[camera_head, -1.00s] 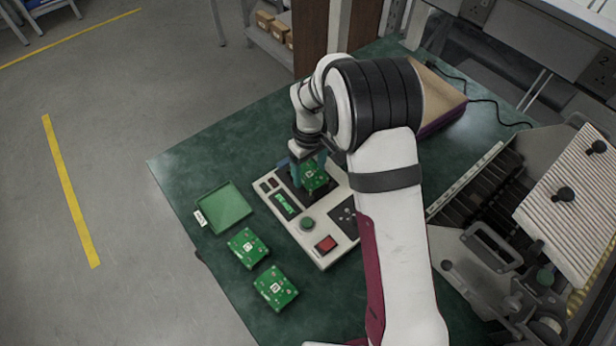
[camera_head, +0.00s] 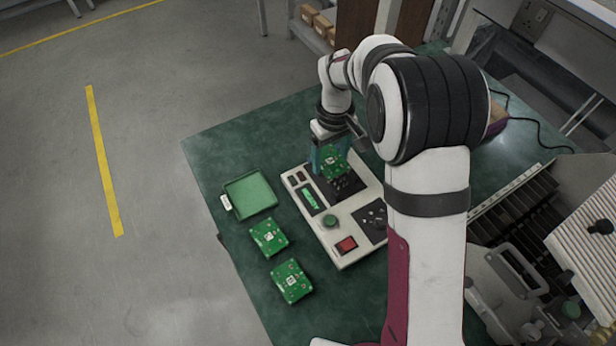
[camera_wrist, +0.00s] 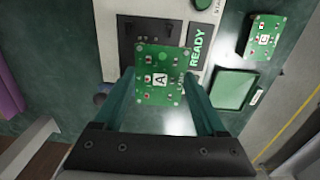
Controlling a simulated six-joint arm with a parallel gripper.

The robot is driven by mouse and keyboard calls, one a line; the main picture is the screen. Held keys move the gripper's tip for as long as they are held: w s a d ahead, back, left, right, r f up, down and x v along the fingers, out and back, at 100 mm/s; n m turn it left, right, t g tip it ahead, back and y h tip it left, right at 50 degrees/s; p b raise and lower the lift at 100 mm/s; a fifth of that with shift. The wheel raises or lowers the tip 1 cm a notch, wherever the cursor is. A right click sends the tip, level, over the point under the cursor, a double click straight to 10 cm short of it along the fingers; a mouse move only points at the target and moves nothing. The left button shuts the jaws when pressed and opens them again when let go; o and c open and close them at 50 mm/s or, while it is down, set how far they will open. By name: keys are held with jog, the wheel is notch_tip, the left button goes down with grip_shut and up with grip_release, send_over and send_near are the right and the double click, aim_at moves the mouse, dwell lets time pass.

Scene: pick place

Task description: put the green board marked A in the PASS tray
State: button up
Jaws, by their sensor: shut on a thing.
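My gripper (camera_wrist: 160,88) is shut on the green board marked A (camera_wrist: 160,76), with a teal finger at each side edge. In the head view the board (camera_head: 334,163) is held above the tester's dark nest (camera_head: 341,187), apart from it as far as I can see. The PASS tray is a shallow green tray (camera_head: 271,190) with a small white label, left of the tester, and it is empty. The tray also shows at the right in the wrist view (camera_wrist: 248,92). Its label is too small to read.
The pale tester (camera_head: 349,260) has a red button, a green button and a READY display. Two other green boards (camera_head: 269,238) (camera_head: 291,281) lie on the green table in front of the tray; one is marked C in the wrist view. A grey machine (camera_head: 510,270) stands at right.

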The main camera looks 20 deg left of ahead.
jog(key=s+a+r, duration=0.2)
jog(key=s+a, duration=0.2)
jog(key=a, duration=0.3)
send_over(250, 195)
notch_tip(250, 195, down, 7)
jog(key=shift+f, duration=0.1)
notch_tip(250, 195, down, 4)
jog(key=shift+r, duration=0.1)
jog(key=o, duration=0.8)
jog(key=shift+o, duration=0.2)
